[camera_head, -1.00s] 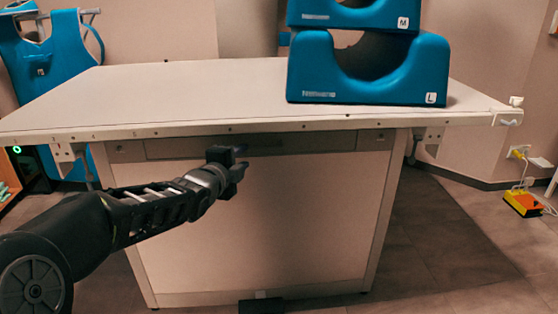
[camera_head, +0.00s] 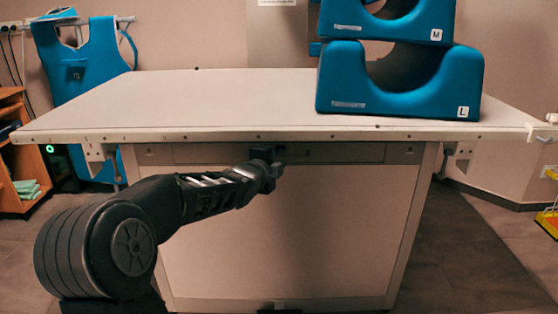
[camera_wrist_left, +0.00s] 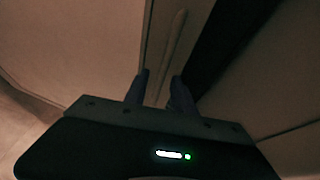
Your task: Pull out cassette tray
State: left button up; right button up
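The cassette tray (camera_head: 355,153) is a long, narrow grey front just under the tabletop, at the top of the white cabinet. It looks flush with the cabinet. A dark handle strip runs along its middle, partly hidden by my left gripper. My left gripper (camera_head: 270,156) is at the tray front, left of its middle. In the left wrist view my left gripper (camera_wrist_left: 158,88) has two fingers apart, with the tray front and a slim raised bar (camera_wrist_left: 176,38) running ahead of the gap. I cannot tell whether the fingers touch the bar. My right gripper is not in view.
The table's top (camera_head: 230,95) overhangs the tray. Blue positioning blocks (camera_head: 395,95) marked M and L stand stacked on its right. A blue apron (camera_head: 80,85) hangs behind at left, near a wooden shelf (camera_head: 20,160).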

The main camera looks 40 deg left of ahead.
pick_arm(q)
grip_shut()
dwell(0.3)
dwell(1.2)
